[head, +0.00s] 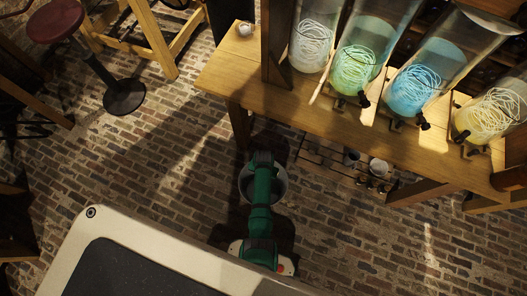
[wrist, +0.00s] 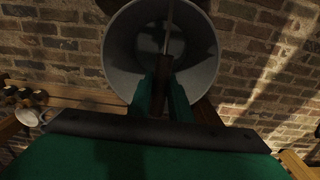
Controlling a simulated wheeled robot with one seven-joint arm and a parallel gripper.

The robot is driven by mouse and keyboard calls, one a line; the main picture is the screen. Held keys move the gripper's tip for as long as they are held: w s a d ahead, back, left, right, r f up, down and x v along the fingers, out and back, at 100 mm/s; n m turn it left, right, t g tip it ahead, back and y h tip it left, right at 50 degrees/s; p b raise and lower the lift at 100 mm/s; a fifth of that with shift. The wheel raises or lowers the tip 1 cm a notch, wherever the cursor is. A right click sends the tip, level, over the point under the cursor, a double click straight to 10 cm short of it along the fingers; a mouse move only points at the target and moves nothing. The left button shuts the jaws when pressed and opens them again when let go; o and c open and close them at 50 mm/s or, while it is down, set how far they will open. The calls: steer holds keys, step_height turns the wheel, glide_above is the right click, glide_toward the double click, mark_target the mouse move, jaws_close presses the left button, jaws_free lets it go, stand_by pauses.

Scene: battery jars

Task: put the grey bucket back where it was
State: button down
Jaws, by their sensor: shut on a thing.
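The grey bucket (head: 281,186) is in front of the wooden bench, its rim showing around my green arm in the head view. In the wrist view I look into the open mouth of the bucket (wrist: 195,50), which is empty as far as I see. My arm hides part of the bucket in the head view. I cannot tell whether its base touches the floor.
A wooden bench (head: 222,78) carries several glass jars with coloured liquid, such as a blue jar (head: 408,90). A low slatted shelf (head: 330,160) with small items lies beneath it. A stool (head: 125,97) stands at upper left. The brick floor (head: 150,160) left of the bucket is clear.

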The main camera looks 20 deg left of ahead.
steer(key=c, duration=1.6)
jaws_free()
steer(key=shift+c, duration=0.2)
steer(key=shift+r, duration=0.1)
step_height(320, 180, up, 12)
steer(key=s+d+r+t+y, duration=0.1)
steer(key=s+d+r+t, duration=0.25)
steer(key=s, duration=0.25)
steer(key=s+d+r+t, duration=0.3)
steer(key=s+d+t, duration=0.1)
steer(key=s+d, duration=0.1)
steer(key=s+d+r+t, duration=0.1)
steer(key=s+r+t, duration=0.1)
steer(key=r, duration=0.8)
steer(key=s+d+r+t, duration=0.1)
steer(key=s+r+t, duration=0.2)
steer(key=r, duration=0.7)
steer(key=s+d+r+t+h, duration=0.1)
steer(key=s+d+r+t, duration=0.1)
steer(key=r, duration=0.8)
steer(key=s+t, duration=0.1)
steer(key=s, duration=0.1)
steer(key=shift+s, duration=0.35)
steer(key=shift+f, duration=0.1)
